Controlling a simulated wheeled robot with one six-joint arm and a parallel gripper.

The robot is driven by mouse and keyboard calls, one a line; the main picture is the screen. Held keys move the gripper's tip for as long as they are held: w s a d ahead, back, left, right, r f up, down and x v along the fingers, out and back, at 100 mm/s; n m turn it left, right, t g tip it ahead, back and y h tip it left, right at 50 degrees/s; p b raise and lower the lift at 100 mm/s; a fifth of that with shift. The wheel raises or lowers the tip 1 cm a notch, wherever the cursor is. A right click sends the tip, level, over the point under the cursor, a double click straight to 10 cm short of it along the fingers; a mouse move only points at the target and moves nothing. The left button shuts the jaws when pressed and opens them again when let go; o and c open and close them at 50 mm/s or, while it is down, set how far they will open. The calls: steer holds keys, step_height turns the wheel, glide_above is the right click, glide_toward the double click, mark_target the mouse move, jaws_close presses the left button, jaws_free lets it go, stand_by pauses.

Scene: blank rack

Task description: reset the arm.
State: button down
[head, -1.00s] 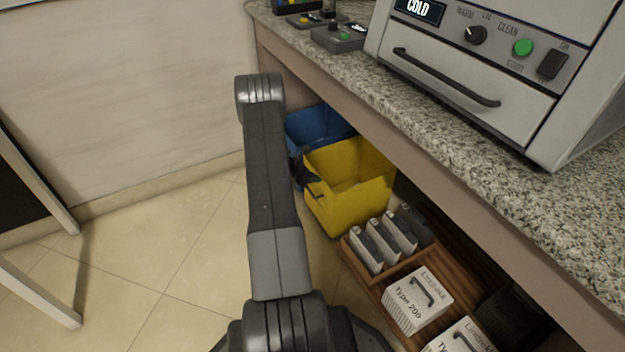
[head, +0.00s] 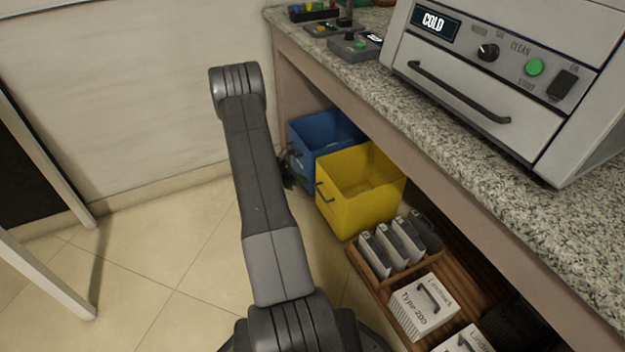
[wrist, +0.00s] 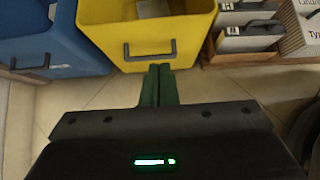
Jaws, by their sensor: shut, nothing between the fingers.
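My gripper (wrist: 159,84) shows in the wrist view with its two green fingers together and nothing between them. It points toward the front of the yellow bin (wrist: 102,22), just below the bin's dark handle. In the head view my arm rises in the middle left, and only a small dark part of the gripper shows beside the blue bin (head: 312,128). The yellow bin (head: 338,215) stands on the right of the blue one, under the counter.
A wooden tray (head: 367,268) under the counter holds several upright grey-white cases and white Type 200 boxes (head: 424,303). The granite counter (head: 440,125) carries a machine reading COLD (head: 480,75) and small control boxes. The tiled floor at left is clear up to a leaning frame.

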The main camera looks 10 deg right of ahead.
steer(key=shift+v, duration=1)
steer(key=shift+f, duration=0.15)
steer(key=b, duration=0.3)
glide_toward(332, 184)
step_height(332, 184, down, 3)
steer(key=d, duration=0.1)
steer(key=w+d, duration=0.1)
steer(key=d+f, duration=0.1)
steer(key=shift+w+d+f, duration=0.1)
steer(key=shift+w+d, duration=0.1)
steer(key=shift+d, duration=0.2)
steer(key=shift+w+d, duration=0.2)
steer(key=shift+d, duration=0.3)
steer(key=shift+s+a, duration=0.1)
steer(key=shift+a, duration=0.05)
